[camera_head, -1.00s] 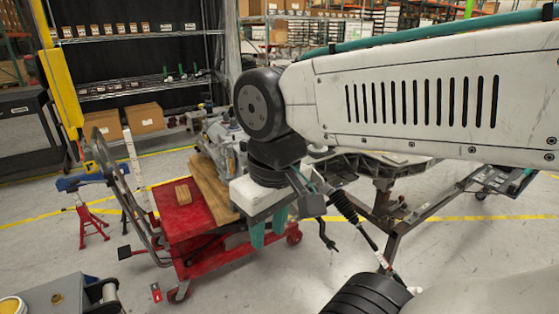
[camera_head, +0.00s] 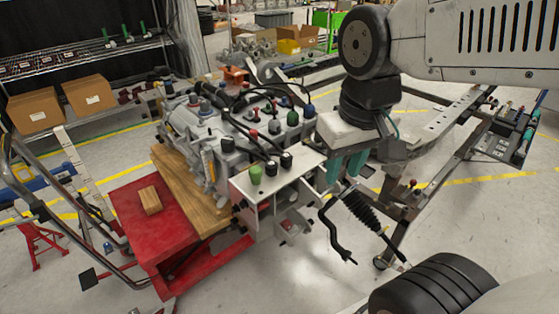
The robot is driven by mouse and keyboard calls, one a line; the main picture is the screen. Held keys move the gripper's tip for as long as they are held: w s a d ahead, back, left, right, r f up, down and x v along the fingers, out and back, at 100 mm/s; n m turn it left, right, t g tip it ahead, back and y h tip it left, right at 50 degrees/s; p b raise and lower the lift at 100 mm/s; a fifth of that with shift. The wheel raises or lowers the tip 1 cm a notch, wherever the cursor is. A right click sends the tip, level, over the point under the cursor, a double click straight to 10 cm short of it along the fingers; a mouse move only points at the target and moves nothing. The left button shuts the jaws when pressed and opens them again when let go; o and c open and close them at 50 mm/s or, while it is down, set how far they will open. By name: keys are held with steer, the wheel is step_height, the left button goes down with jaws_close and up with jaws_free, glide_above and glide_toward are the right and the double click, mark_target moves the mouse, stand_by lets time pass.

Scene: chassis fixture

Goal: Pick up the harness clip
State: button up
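A grey metal assembly (camera_head: 205,135) with black hoses and small coloured caps and plugs stands on a wooden board on a red cart. On its front bracket (camera_head: 262,200) are a light green piece (camera_head: 256,174) and two small black pieces (camera_head: 278,164). I cannot tell which small part is the harness clip. My gripper (camera_head: 344,173) has two teal fingers pointing down. It is just right of the bracket, with a gap between the fingers and nothing seen in it. The fingertips are small and partly against the frame behind.
The red cart (camera_head: 150,215) carries a small wooden block (camera_head: 150,200). A metal chassis frame (camera_head: 430,135) spans the right side. Shelves with boxes (camera_head: 88,94) stand behind left.

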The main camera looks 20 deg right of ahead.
steer(key=w+f, duration=0.3)
steer(key=w, duration=1)
steer(key=t, duration=0.1)
glide_above(271, 163)
steer(key=s, duration=0.2)
steer(key=s+x, duration=0.2)
steer(key=x, duration=0.5)
steer(key=shift+m, duration=0.4)
steer(key=x, duration=0.7)
steer(key=shift+w+a, duration=0.1)
steer(key=shift+w, duration=0.15)
steer(key=shift+w+f, duration=0.15)
steer(key=shift+f, duration=0.2)
jaws_close()
